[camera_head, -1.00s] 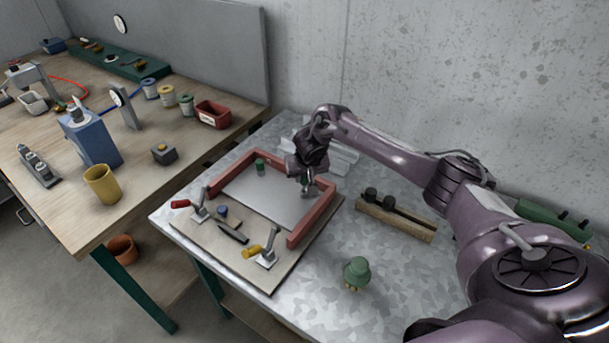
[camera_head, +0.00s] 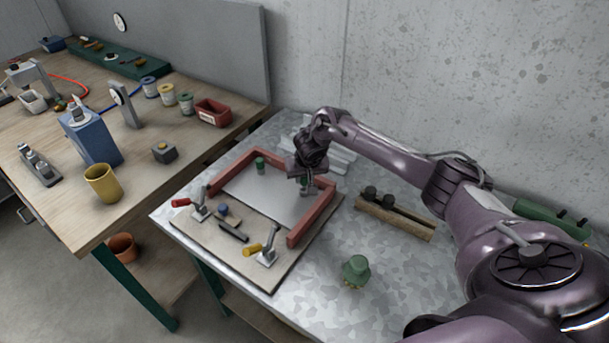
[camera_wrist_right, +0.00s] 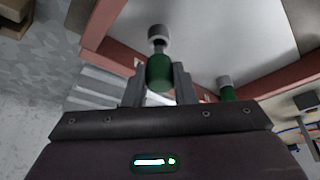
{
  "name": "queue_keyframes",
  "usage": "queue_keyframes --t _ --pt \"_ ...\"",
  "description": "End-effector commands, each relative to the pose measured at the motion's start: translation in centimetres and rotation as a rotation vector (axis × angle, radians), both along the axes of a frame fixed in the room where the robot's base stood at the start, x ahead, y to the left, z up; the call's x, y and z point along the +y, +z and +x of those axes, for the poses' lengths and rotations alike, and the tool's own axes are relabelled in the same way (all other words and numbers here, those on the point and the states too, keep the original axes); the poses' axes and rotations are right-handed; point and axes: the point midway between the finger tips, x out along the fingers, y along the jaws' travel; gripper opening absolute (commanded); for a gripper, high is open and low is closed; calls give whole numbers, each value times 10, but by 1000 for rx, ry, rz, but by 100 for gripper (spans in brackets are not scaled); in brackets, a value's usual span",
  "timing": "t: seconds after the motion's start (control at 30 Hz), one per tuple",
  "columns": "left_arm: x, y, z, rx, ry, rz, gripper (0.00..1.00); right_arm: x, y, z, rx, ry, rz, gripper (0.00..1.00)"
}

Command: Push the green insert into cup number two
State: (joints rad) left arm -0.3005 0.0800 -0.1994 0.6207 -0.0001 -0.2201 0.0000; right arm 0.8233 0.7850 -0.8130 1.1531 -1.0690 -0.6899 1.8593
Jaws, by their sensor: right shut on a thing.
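My right gripper (camera_head: 304,187) is over the right part of the framed plate (camera_head: 275,208). In the right wrist view its fingers (camera_wrist_right: 160,80) are shut on a green insert (camera_wrist_right: 160,68). The insert's narrow dark end points at a small grey cup (camera_wrist_right: 158,33) and overlaps its mouth in the picture; I cannot tell how deep it sits. A second green insert (camera_wrist_right: 228,94) shows at another grey cup (camera_wrist_right: 223,81); in the head view this insert (camera_head: 260,163) stands near the frame's back corner. Cup numbers are not readable. My left gripper is not in view.
A red-brown frame (camera_head: 312,220) borders the plate. Toggle clamps with a red (camera_head: 181,203) and a yellow handle (camera_head: 252,250) stand at its front. A wooden block (camera_head: 396,219) and a green hat-shaped thing (camera_head: 356,268) stand to the right, with clear metal table between.

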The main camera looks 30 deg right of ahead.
Motion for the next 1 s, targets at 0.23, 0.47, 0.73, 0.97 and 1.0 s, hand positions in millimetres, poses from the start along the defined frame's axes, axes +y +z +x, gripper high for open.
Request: queue_keyframes --t 0.23,0.47,0.73,0.97,1.0 --pt "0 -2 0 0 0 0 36 0 -7 0 0 0 0 1" --pt "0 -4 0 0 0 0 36 0 -13 0 1 -1 1 1" --pt "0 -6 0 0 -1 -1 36 0 -20 0 0 0 0 1" --pt "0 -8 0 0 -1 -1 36 0 -25 0 0 -1 0 1" --pt "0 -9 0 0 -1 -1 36 0 -26 0 0 -1 0 1"
